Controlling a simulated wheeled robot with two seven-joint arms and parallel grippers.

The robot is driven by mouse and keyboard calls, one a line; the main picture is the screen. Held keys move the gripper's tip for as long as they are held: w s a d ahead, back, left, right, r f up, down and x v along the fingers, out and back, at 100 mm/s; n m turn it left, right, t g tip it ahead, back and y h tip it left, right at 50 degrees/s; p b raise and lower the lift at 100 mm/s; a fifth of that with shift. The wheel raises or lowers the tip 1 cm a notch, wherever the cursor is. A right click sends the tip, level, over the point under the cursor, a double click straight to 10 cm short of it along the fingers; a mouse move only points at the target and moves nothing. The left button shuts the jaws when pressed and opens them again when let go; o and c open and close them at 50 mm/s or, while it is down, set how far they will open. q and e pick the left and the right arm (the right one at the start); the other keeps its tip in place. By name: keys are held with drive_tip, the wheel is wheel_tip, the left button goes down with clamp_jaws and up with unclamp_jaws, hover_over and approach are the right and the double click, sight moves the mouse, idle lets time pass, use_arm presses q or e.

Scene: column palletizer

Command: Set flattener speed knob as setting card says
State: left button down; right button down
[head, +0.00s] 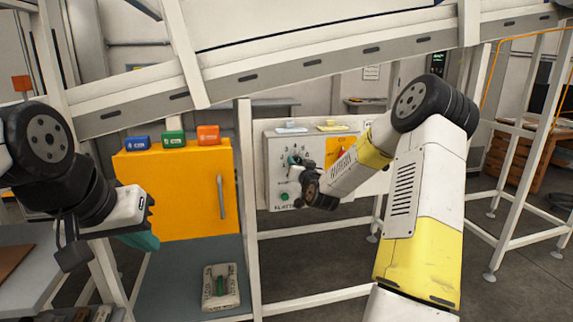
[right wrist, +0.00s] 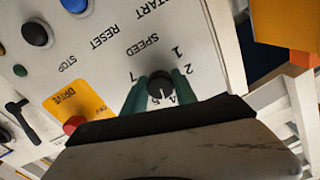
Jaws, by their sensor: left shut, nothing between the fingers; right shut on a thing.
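The light grey control panel (head: 278,190) stands at the middle of the head view. My right gripper (head: 295,163) is at its number dial. In the right wrist view, the green fingers of my right gripper (right wrist: 159,84) are closed on both sides of the black speed knob (right wrist: 160,84). Its white pointer faces the gripper's side of the dial, near partly hidden figures that look like 4 and 5. The figures 1, 2 and 7 also show. I cannot make out a readable setting card. My left gripper (head: 145,241) is shut and empty, before the orange cabinet.
Beside the knob are a black button (right wrist: 36,34), a blue button (right wrist: 75,4) and a red knob (right wrist: 74,125) on a yellow DRIVE plate. The orange cabinet (head: 180,195) carries blue, green and orange boxes. A sloping conveyor frame (head: 290,72) crosses above the panel.

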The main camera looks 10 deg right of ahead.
drive_tip(key=m, duration=0.5)
drive_tip(key=shift+a+m, duration=0.1)
drive_tip(key=shift+m, duration=0.2)
idle(0.4)
drive_tip(key=c, duration=1)
unclamp_jaws()
drive_tip(key=shift+s, duration=0.1)
drive_tip(key=s, duration=0.7)
drive_tip(key=shift+s, duration=0.35)
